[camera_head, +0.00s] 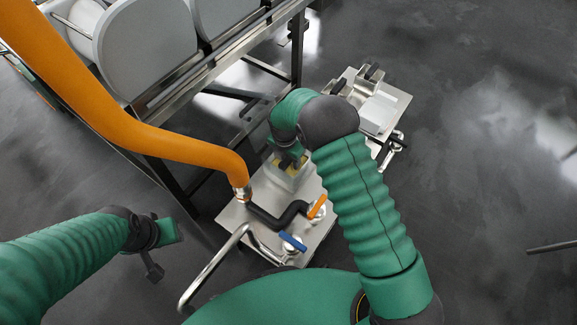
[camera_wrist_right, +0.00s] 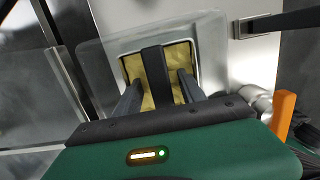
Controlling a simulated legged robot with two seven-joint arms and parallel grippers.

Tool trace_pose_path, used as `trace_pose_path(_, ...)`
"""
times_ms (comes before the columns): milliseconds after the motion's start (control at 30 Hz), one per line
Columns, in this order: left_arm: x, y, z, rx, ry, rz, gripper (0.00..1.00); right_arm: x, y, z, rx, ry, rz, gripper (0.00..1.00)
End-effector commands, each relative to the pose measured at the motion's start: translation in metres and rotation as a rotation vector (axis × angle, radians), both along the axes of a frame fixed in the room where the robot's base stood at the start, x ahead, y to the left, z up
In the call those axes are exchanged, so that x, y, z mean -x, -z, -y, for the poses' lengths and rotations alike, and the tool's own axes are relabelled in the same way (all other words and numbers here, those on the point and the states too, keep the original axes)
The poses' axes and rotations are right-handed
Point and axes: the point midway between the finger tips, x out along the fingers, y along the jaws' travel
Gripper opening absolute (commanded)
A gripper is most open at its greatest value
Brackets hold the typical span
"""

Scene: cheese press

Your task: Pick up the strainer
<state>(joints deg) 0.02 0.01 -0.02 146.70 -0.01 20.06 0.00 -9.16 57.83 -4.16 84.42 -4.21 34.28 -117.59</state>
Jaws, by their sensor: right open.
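The strainer shows in the right wrist view as a golden mesh (camera_wrist_right: 176,56) with a dark upright bar, likely its handle (camera_wrist_right: 152,62), across its middle. It sits in the square opening of a pale, translucent housing (camera_wrist_right: 100,62). My right gripper (camera_wrist_right: 159,80) is open, with one finger on each side of the dark bar; I cannot tell whether either touches it. In the head view, my right gripper (camera_head: 289,160) reaches down over the housing (camera_head: 292,178) and hides most of the strainer. My left gripper (camera_head: 155,245) hangs at the left, away from it; its jaws are unclear.
An orange hose (camera_head: 150,138) runs to a black pipe (camera_head: 272,214) on the steel cart (camera_head: 240,215), near orange (camera_head: 318,207) and blue (camera_head: 292,242) valve handles. A metal frame with grey drums (camera_head: 147,45) stands at upper left. Floor at the right is mostly clear.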

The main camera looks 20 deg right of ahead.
Motion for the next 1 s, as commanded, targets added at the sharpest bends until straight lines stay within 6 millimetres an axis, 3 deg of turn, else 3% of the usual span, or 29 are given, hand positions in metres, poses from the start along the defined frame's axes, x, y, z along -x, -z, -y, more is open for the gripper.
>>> trace_pose_path(800, -0.0002, -0.0052, 0.0002, 0.0, 0.001, 0.001, 0.38, -0.0002, 0.0024, 0.0002, 0.001, 0.002, 0.001, 0.47)
trace_pose_path(1000, -0.0002, -0.0052, 0.0002, 0.0, 0.001, 0.001, 0.38, -0.0002, 0.0023, 0.0001, 0.001, 0.002, 0.001, 0.24)
